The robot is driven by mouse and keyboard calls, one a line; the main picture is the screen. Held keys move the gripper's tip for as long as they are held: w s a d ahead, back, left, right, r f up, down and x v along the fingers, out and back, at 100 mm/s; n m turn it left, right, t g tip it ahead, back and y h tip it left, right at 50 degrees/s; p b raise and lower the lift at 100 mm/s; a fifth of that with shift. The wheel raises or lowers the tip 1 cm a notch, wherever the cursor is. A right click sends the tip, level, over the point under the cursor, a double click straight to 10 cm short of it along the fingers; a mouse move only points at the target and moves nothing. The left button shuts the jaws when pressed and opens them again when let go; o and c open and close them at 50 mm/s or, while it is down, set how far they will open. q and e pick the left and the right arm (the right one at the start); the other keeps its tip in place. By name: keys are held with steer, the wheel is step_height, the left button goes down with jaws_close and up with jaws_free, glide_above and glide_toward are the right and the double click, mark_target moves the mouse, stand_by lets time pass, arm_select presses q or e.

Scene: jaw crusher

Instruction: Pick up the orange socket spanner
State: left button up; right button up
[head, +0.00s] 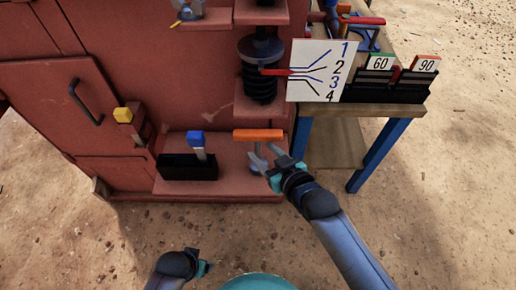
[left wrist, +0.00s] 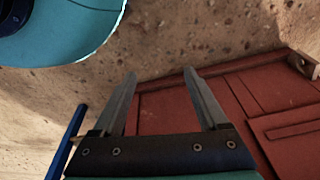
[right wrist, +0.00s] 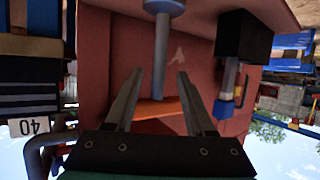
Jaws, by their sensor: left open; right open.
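The orange socket spanner stands upright on the low red ledge, its orange cross handle (head: 258,135) on top and a grey shaft running down to a blue-grey base. In the right wrist view the picture is upside down; the spanner's shaft (right wrist: 161,60) shows between the fingertips, the orange handle lower in the picture. My right gripper (head: 262,159) is open beside the shaft, below the handle; I cannot tell whether it touches. My left gripper (head: 202,263) is low in front of the machine, open and empty; its spread fingers show in the left wrist view (left wrist: 160,75).
Left of the spanner, a blue-headed tool (head: 197,139) stands at a black box (head: 190,168) on the same ledge (head: 225,181). A wooden table (head: 380,111) with blue legs stands right, carrying a numbered panel (head: 318,70) and black holders. Bare ground lies in front.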

mark_target(260, 148)
steer(key=shift+w+a+f+b, duration=0.25)
steer(key=shift+w+b, duration=0.1)
steer(key=shift+w, duration=0.25)
arm_select(q)
steer(key=shift+w+d+r+b, duration=0.2)
steer(key=shift+w+r, duration=0.15)
steer(key=shift+r, duration=0.3)
steer(key=shift+w+d+r+b, duration=0.15)
steer(key=shift+w+r, duration=0.15)
steer(key=shift+r, duration=0.3)
steer(key=shift+w+d+r+b, duration=0.1)
steer(key=shift+w+r+b, duration=0.2)
steer(key=shift+r, duration=0.35)
arm_select(e)
steer(key=shift+x, duration=1.1)
steer(key=shift+r, duration=0.1)
steer(key=shift+c, duration=0.4)
jaws_close()
steer(key=shift+r, duration=0.1)
